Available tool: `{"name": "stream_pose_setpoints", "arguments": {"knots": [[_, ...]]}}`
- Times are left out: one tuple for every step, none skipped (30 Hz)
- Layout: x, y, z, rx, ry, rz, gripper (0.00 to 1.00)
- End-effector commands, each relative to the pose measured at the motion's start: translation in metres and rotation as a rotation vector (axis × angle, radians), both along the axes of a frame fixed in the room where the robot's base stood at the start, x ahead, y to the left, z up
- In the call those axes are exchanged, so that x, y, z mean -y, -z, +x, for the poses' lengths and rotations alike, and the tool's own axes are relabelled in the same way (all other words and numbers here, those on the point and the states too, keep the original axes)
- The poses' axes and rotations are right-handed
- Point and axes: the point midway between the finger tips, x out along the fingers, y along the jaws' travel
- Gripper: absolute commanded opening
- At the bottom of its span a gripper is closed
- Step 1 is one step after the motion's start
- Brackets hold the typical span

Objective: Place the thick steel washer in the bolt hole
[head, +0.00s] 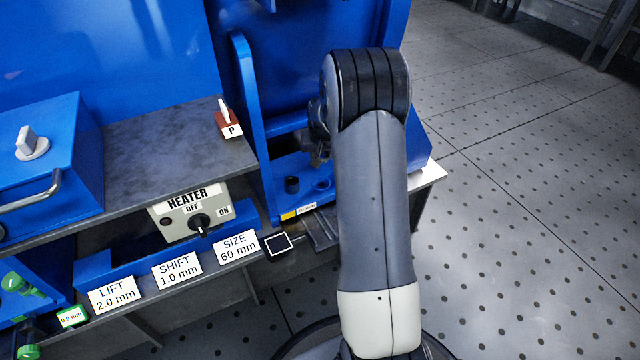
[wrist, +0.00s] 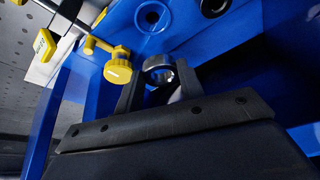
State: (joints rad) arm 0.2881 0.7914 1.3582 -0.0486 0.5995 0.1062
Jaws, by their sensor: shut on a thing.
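In the wrist view my gripper (wrist: 160,88) is shut on the thick steel washer (wrist: 157,61), a shiny grey ring between the fingertips. The bolt hole (wrist: 152,17) is a round dark opening with a blue raised rim in the blue plate, beyond the washer toward the top of the picture. The washer appears apart from the hole; its height above the plate is hard to judge. In the head view my gripper (head: 319,152) is partly hidden by my arm, over the blue mount, and the washer cannot be made out.
A yellow knob (wrist: 118,68) stands left of my fingers in the wrist view. A dark round opening or post (wrist: 214,6) is right of the hole. In the head view a blue upright wall (head: 250,110) stands left of my gripper, and a heater panel (head: 190,210) is further left.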

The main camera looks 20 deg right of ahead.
Motion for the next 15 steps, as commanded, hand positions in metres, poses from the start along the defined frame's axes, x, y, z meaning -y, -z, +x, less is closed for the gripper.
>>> {"name": "stream_pose_setpoints", "arguments": {"knots": [[0.0, 0.012, 0.0, -0.002, 0.0, 0.001, 0.07], [0.0, 0.018, -0.001, -0.003, 0.0, 0.001, 0.07], [0.0, 0.026, -0.001, -0.004, -0.001, 0.001, 0.07], [0.0, 0.031, -0.001, -0.004, -0.001, 0.001, 0.07], [0.0, 0.035, -0.001, -0.003, -0.001, 0.001, 0.07], [0.0, 0.04, -0.001, -0.002, -0.001, 0.0, 0.07], [0.0, 0.042, -0.001, -0.002, -0.001, 0.0, 0.07], [0.0, 0.044, -0.001, -0.002, -0.001, 0.0, 0.07], [0.0, 0.047, -0.001, -0.002, -0.001, 0.0, 0.07], [0.0, 0.05, -0.001, -0.002, -0.001, 0.0, 0.07], [0.0, 0.055, -0.001, -0.002, -0.001, 0.0, 0.07], [0.0, 0.061, -0.001, -0.003, -0.001, 0.001, 0.07], [-0.001, 0.067, -0.001, -0.003, -0.001, 0.001, 0.07], [-0.001, 0.072, -0.001, -0.003, -0.001, 0.001, 0.07], [-0.001, 0.08, -0.001, -0.003, -0.001, 0.001, 0.07]]}}
